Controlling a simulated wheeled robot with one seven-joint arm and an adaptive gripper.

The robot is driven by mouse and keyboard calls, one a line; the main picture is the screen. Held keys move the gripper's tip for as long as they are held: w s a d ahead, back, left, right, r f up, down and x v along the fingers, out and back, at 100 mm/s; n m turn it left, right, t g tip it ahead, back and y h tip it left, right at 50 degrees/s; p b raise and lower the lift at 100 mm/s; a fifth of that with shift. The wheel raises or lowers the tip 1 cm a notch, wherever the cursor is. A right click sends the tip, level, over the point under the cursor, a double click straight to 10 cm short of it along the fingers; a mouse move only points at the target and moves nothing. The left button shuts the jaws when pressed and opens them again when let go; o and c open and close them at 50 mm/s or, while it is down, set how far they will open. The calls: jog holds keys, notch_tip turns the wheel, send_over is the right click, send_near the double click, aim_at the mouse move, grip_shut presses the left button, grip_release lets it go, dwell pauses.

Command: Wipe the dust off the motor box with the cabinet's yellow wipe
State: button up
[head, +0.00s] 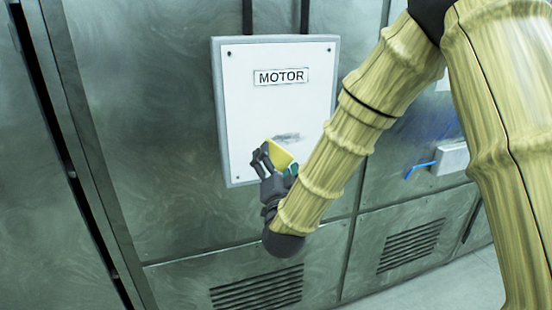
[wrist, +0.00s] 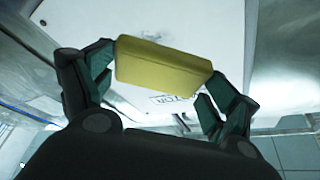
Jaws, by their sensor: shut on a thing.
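The motor box (head: 250,120) is a white panel in a grey frame on the wall, with a "MOTOR" label (head: 281,77) in its upper half. A dark grey dust smudge (head: 289,138) shows on its lower right part. My gripper (head: 277,160) is in front of the box's lower part, just below the smudge. It is shut on the yellow wipe (head: 279,154), a small block. In the wrist view the wipe (wrist: 163,66) spans between the two fingers, with the white panel (wrist: 205,22) behind it. I cannot tell whether the wipe touches the panel.
A small grey box (head: 453,158) with a blue handle (head: 419,169) is on the wall to the right, partly beside my arm. Vent grilles (head: 257,290) are low on the wall. The wall left of the motor box is clear.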

jog(key=shift+w+r, duration=0.1)
jog(key=shift+r, duration=0.4)
jog(key=p, duration=0.2)
send_near(277, 137)
jog(key=shift+w+a+r, duration=0.45)
jog(key=shift+w+a, duration=0.3)
jog(key=shift+w+a+r, duration=0.45)
jog(key=shift+w+a, duration=0.25)
jog(key=shift+w, duration=0.1)
jog(key=shift+w+a, duration=0.3)
jog(key=shift+w, duration=0.6)
jog(key=shift+d, duration=0.1)
jog(key=shift+w+d+b, duration=0.3)
jog(key=shift+d+b, duration=0.45)
jog(key=shift+d, duration=0.15)
jog(key=shift+w+d+b, duration=0.65)
jog(key=shift+d+b, duration=0.15)
jog(key=shift+d, duration=1.1)
jog(key=shift+w+d+b, duration=0.65)
jog(key=shift+d+b, duration=0.15)
jog(key=shift+d, duration=1.1)
jog(key=shift+w+d+b, duration=0.65)
jog(key=shift+d+b, duration=0.15)
jog(key=shift+d, duration=1.15)
